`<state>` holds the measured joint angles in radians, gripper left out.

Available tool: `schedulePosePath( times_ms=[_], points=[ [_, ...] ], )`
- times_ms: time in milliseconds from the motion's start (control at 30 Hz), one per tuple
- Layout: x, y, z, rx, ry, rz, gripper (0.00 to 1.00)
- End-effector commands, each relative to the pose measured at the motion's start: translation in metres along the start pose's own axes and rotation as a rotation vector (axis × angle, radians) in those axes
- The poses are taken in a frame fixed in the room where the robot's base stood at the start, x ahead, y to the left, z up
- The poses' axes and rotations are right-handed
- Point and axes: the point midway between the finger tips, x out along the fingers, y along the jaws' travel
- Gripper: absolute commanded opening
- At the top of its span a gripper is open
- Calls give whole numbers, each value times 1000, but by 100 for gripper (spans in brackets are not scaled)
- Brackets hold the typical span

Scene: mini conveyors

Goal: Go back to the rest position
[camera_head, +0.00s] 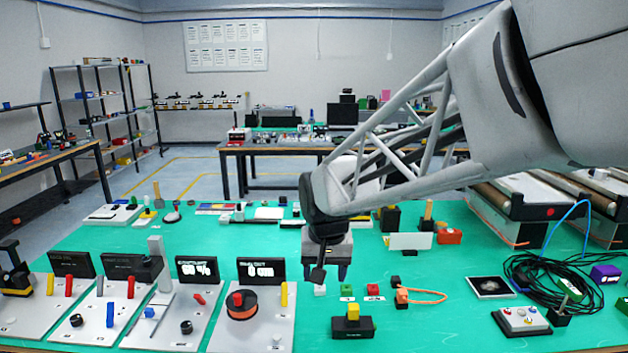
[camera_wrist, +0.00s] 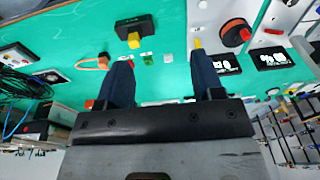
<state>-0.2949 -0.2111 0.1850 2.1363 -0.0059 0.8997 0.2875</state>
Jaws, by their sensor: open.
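My gripper (camera_head: 326,272) hangs from my arm over the middle of the green table (camera_head: 420,310), pointing down. In the wrist view the two dark fingers of my gripper (camera_wrist: 160,80) stand well apart with nothing between them. A black block with a yellow top (camera_head: 352,321) stands in front of the gripper, and it also shows in the wrist view (camera_wrist: 134,34). A small white cube (camera_head: 320,290) sits just below and beside the fingers. A green cube (camera_head: 346,290) and a red cube (camera_head: 373,289) lie to the right of it.
Panels with dark displays (camera_head: 262,271) and coloured handles stand to the left. A coiled black cable (camera_head: 548,272), a grey button box (camera_head: 521,321) and mini conveyors (camera_head: 525,205) are at the right. A white plate (camera_head: 410,241) stands behind the cubes. Above the table there is free room.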

Motion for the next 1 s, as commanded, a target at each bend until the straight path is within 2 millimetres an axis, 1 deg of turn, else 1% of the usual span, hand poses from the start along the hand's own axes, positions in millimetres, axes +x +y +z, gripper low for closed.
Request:
schedulePosePath(
  times_ms=[33,200,367,500,800,900,1000],
  points=[
    [-6,12,10,4,7,0,61],
    [-21,47,44,9,25,4,61],
    [-31,76,79,14,41,9,61],
    [-37,99,110,18,55,14,61],
    [-41,139,180,24,85,29,61],
    [-39,148,200,26,93,34,61],
    [-38,154,216,27,99,38,61]
  ],
)
